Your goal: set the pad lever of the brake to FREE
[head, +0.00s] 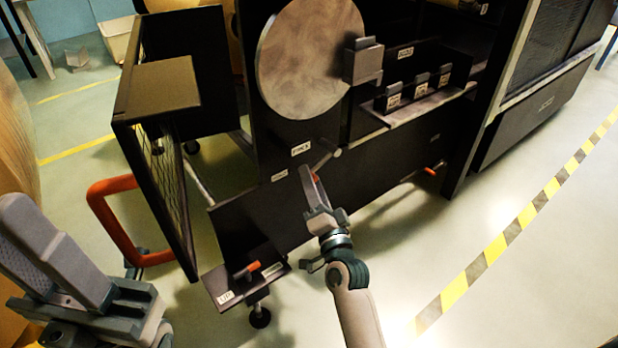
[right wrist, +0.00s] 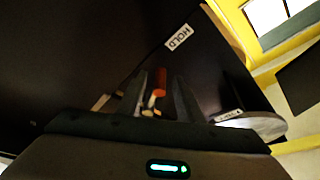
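The brake's grey disc (head: 312,45) stands upright on a dark frame, with a grey block (head: 363,60) at its right edge. Two small white labels sit below it, the upper one (head: 301,149) apparently FREE and the lower one (head: 279,175) apparently HOLD. The HOLD label (right wrist: 179,37) reads clearly in the right wrist view. My right gripper (head: 313,180) is in front of the dark panel by these labels. Its fingers are apart, with an orange-tipped lever (right wrist: 157,97) showing between them; contact is unclear. My left gripper (head: 55,255) is at lower left, away from the brake.
A mesh-sided guard panel (head: 165,190) and a red-orange handle (head: 100,205) stand left of the frame. A small shelf with an orange-handled lever (head: 246,270) juts out low in front. Several labelled blocks (head: 420,85) sit to the right. Floor at right is clear.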

